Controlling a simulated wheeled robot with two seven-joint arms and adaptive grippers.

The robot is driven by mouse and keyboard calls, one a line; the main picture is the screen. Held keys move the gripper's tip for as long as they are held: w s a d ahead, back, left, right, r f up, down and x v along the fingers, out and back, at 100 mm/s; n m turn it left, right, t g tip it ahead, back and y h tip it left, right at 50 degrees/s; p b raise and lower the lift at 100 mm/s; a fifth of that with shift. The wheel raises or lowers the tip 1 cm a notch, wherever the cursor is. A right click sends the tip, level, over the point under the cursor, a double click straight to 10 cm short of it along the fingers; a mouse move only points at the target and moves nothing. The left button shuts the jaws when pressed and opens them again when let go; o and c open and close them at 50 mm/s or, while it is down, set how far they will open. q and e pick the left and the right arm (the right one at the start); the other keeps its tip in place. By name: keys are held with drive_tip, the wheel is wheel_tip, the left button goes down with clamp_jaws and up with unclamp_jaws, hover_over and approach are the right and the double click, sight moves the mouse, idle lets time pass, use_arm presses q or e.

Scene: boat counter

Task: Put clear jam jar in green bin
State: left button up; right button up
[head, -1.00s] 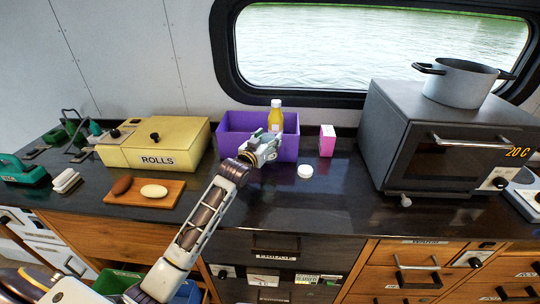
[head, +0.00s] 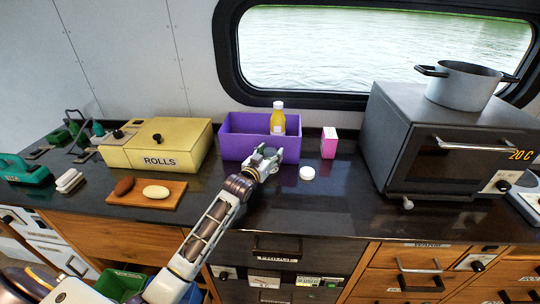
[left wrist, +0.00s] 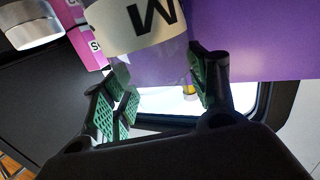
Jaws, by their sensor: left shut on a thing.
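My left gripper (head: 262,163) is in front of the purple box on the counter. In the left wrist view the gripper's green-padded fingers (left wrist: 160,82) are shut on the clear jam jar (left wrist: 152,66), which is see-through with a white label (left wrist: 130,22) bearing a large black M. In the head view the jar is mostly hidden by the gripper. The green bin (head: 122,281) is low at the bottom left, below the counter front, partly hidden by my left arm. My right gripper is not in view.
The purple box (head: 234,148) holds a yellow bottle (head: 278,122). A round white-topped item (head: 307,173) and a pink carton (head: 329,142) stand to its right. A rolls box (head: 150,146), a board with rolls (head: 133,197) and an oven (head: 440,140) are also there. A blue bin (head: 190,294) adjoins the green one.

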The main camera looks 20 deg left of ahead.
use_arm(q)
drive_tip(key=shift+f, duration=0.25)
drive_tip(key=o, duration=1.3)
drive_tip(key=shift+c, duration=0.2)
drive_tip(key=shift+r, duration=0.1)
drive_tip(key=s+a, duration=0.1)
drive_tip(key=s, duration=1.1)
drive_tip(key=shift+r+b, duration=0.3)
drive_tip(key=shift+b, duration=0.05)
drive_tip(key=shift+a, duration=0.1)
